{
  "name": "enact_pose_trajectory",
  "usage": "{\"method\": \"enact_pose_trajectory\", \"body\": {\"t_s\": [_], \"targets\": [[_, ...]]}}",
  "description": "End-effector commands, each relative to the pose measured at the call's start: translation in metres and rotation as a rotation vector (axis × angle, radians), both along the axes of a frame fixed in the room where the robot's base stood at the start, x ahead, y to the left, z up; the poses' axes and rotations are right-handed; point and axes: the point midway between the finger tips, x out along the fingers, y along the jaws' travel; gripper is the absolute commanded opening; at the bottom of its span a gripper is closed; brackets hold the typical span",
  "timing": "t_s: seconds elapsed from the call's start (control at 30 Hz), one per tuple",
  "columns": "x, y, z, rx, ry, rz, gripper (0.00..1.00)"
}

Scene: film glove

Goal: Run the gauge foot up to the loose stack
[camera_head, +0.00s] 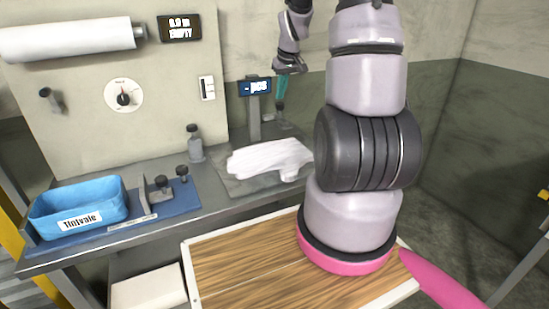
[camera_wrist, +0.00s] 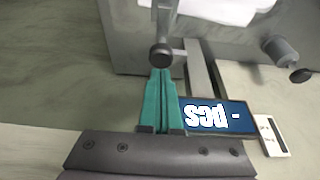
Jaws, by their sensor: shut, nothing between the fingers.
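The loose stack (camera_head: 265,158) is a pile of white, thin, glove-like sheets with an uneven edge. It lies on a grey plate (camera_head: 232,186) on the bench, and part of it shows at the top of the wrist view (camera_wrist: 285,18). A dark round knob (camera_wrist: 160,55) on a light post, apparently the gauge foot's, stands just beyond my fingertips. My gripper (camera_head: 281,104) is behind the stack, right of the display post, with teal fingers pointing down. In the wrist view my gripper (camera_wrist: 161,74) is shut and empty, tips at or very near the knob; contact is unclear.
A display reading "- pcs" (camera_head: 255,87) stands close to my gripper on a grey post. A blue bin (camera_head: 78,204), a blue mat (camera_head: 180,205) with small black-knobbed tools, and a grey bottle (camera_head: 195,148) occupy the bench's left. A wooden-topped surface (camera_head: 235,265) is in front.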

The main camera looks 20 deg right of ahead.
Motion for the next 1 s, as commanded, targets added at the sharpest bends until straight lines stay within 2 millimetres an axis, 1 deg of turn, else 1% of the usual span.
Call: {"method": "enact_pose_trajectory", "body": {"t_s": [1.0], "targets": [[0.000,0.000,-0.029,0.002,0.002,-0.002,0.00]]}}
